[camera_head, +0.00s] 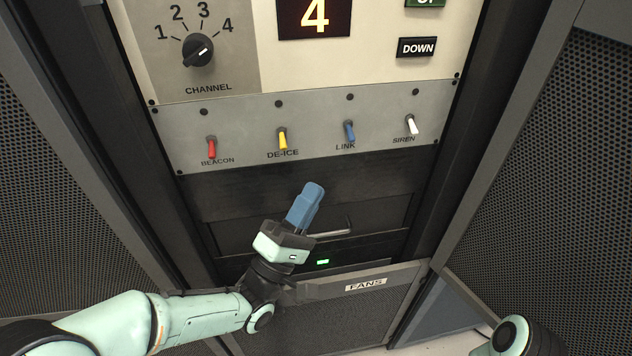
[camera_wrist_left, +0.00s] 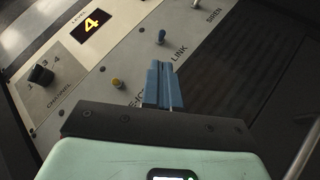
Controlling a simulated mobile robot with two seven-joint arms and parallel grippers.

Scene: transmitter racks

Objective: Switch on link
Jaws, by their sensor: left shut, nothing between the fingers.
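The LINK switch is a blue toggle (camera_head: 349,131) on the grey switch strip, between the yellow DE-ICE toggle and the white SIREN toggle. Its lever points down, and the dark indicator above it looks unlit. It also shows in the left wrist view (camera_wrist_left: 162,36), beyond the fingertips. My left gripper (camera_head: 313,189) has blue fingers closed together with nothing between them. It is below the strip, a little left of the LINK toggle, and appears apart from it. In the left wrist view the fingers (camera_wrist_left: 162,66) point up toward the LINK toggle. My right gripper is not in view.
The red BEACON toggle (camera_head: 212,147), yellow DE-ICE toggle (camera_head: 283,138) and white SIREN toggle (camera_head: 411,126) share the strip. Above are the CHANNEL knob (camera_head: 198,50), a display reading 4 (camera_head: 314,17) and a DOWN button (camera_head: 416,47). A drawer handle (camera_head: 335,232) is below, with mesh panels either side.

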